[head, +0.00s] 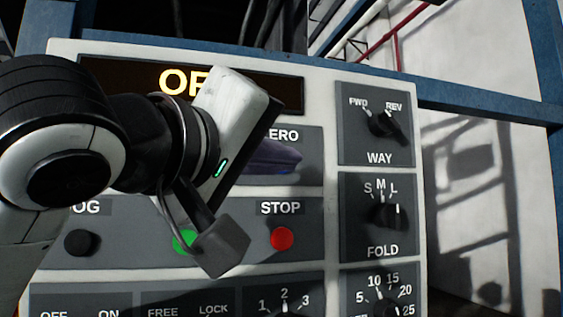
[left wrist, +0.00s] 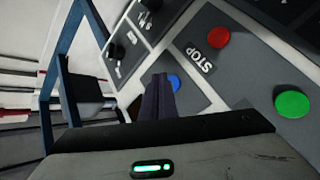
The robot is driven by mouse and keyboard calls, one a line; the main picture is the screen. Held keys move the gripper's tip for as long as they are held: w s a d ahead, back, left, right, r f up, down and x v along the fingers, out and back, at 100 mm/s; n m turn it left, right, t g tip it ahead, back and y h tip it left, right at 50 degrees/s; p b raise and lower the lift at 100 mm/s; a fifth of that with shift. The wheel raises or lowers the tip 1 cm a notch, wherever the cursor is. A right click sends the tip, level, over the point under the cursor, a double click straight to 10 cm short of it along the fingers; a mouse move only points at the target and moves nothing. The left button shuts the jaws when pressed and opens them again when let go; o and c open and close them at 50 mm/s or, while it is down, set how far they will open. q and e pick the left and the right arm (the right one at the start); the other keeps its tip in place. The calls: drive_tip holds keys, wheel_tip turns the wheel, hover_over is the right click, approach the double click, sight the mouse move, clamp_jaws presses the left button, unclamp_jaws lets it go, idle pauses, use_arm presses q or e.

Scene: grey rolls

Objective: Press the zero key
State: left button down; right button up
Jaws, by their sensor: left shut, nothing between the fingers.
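The control panel (head: 330,130) fills the middle of the head view. The zero key is hidden there by my left gripper (head: 298,157), whose fingers lie across the spot under the partly covered "ZERO" label (head: 284,135). In the left wrist view a round blue key (left wrist: 174,82), which appears to be the zero key, shows partly behind the fingertips (left wrist: 161,76). The left gripper is shut and empty. The tips overlap the key's edge in the picture; I cannot tell whether they touch it. My right gripper is not in view.
A red stop button (head: 283,238) and a green button (head: 184,241) sit below. The WAY knob (head: 384,122) and FOLD knob (head: 389,210) stick out at the right. A lit display (head: 290,95) lies above. A blue frame beam (head: 470,103) runs behind the panel.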

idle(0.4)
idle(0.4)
use_arm(q)
drive_tip(key=shift+w+a, duration=0.15)
drive_tip(key=shift+w, duration=0.25)
drive_tip(key=shift+w+a, duration=0.1)
drive_tip(key=shift+w, duration=0.35)
idle(0.8)
drive_tip(key=shift+s, duration=0.1)
drive_tip(key=shift+s+d, duration=0.2)
drive_tip(key=shift+s, duration=0.5)
drive_tip(key=shift+s, duration=0.1)
